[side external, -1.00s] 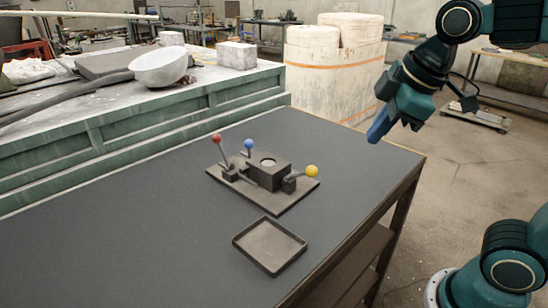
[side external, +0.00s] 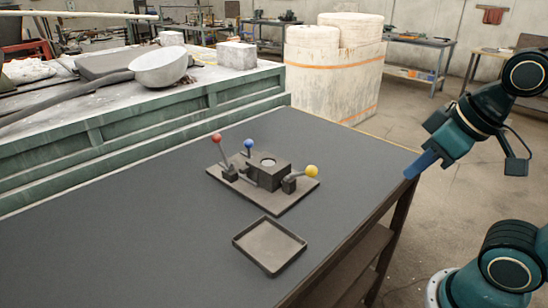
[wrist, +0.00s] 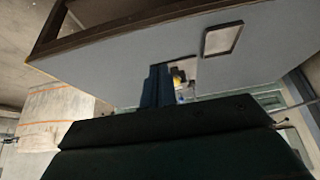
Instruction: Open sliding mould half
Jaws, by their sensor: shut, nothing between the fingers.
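The mould (side external: 268,170) is a dark block on a flat base plate (side external: 290,200) on the grey table. A pale round spot shows in its top. Levers with a red knob (side external: 216,138) and a blue knob (side external: 249,144) stand at its left, and a yellow-knobbed lever (side external: 311,171) is at its right. My gripper (side external: 422,163), with blue fingers, is shut and empty at the table's right edge, well apart from the mould. In the wrist view my fingers (wrist: 157,86) partly hide the mould; the yellow knob (wrist: 177,80) shows beside them.
A shallow dark tray (side external: 238,241) lies on the table in front of the mould; it also shows in the wrist view (wrist: 205,52). A green bench (side external: 110,138) with a ladle bowl (side external: 160,68) stands behind. The table's right side is clear.

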